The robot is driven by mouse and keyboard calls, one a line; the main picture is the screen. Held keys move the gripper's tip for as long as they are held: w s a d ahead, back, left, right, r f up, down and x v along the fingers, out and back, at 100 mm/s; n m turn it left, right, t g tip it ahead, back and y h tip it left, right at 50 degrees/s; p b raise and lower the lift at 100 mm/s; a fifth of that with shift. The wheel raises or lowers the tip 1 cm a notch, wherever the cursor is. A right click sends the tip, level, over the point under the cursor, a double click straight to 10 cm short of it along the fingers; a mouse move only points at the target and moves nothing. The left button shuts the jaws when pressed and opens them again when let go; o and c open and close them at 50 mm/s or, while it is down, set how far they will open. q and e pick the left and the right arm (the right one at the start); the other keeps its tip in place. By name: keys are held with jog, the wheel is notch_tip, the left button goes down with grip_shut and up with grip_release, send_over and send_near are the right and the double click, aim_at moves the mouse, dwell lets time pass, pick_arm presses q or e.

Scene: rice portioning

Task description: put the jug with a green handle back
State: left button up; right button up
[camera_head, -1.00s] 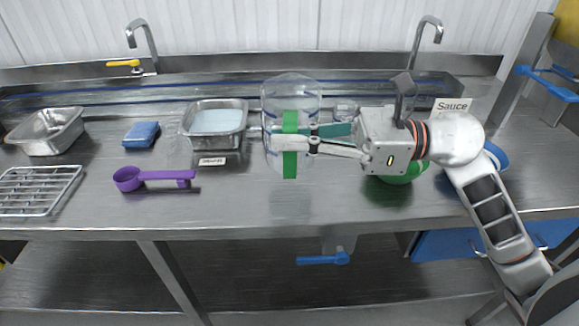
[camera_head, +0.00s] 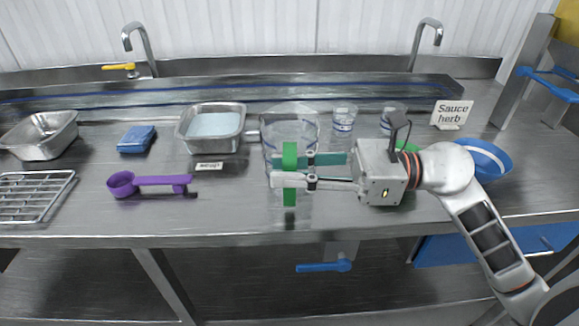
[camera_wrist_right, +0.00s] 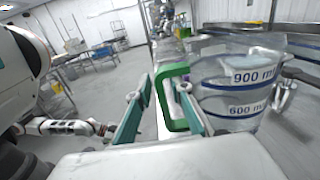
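The clear jug with a green handle (camera_head: 290,120) appears to stand upright on the steel counter (camera_head: 240,212), right of the metal pan. Its green handle (camera_head: 290,196) faces me. In the right wrist view the jug (camera_wrist_right: 236,92) shows blue 900 ml and 600 ml marks. My right gripper (camera_head: 311,170) reaches in from the right, its fingers on either side of the handle. In the wrist view the fingers (camera_wrist_right: 160,112) are spread, with a gap between the left finger and the handle. A small, distant gripper (camera_wrist_right: 103,130), probably my left, shows at left there.
A metal pan (camera_head: 240,136) with pale contents stands left of the jug. Clear cups (camera_head: 344,119), a green bowl (camera_head: 408,147), a blue bowl (camera_head: 486,152) and a sign (camera_head: 452,113) are right. A purple scoop (camera_head: 121,185), blue sponge (camera_head: 137,139) and wire rack (camera_head: 32,212) are left.

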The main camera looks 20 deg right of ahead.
pick_arm(q)
jog(key=shift+w+r, duration=0.1)
jog(key=shift+r, duration=0.15)
pick_arm(e)
jog(key=shift+r, duration=0.1)
pick_arm(q)
jog(key=shift+w+d+b, duration=0.25)
jog(key=shift+w+b, duration=0.2)
jog(key=shift+b, duration=0.25)
pick_arm(e)
jog(key=v, duration=0.7)
jog(key=shift+d+f, duration=0.25)
jog(key=shift+d, duration=0.15)
pick_arm(q)
jog(key=shift+s, duration=0.15)
pick_arm(e)
jog(key=shift+s, duration=0.1)
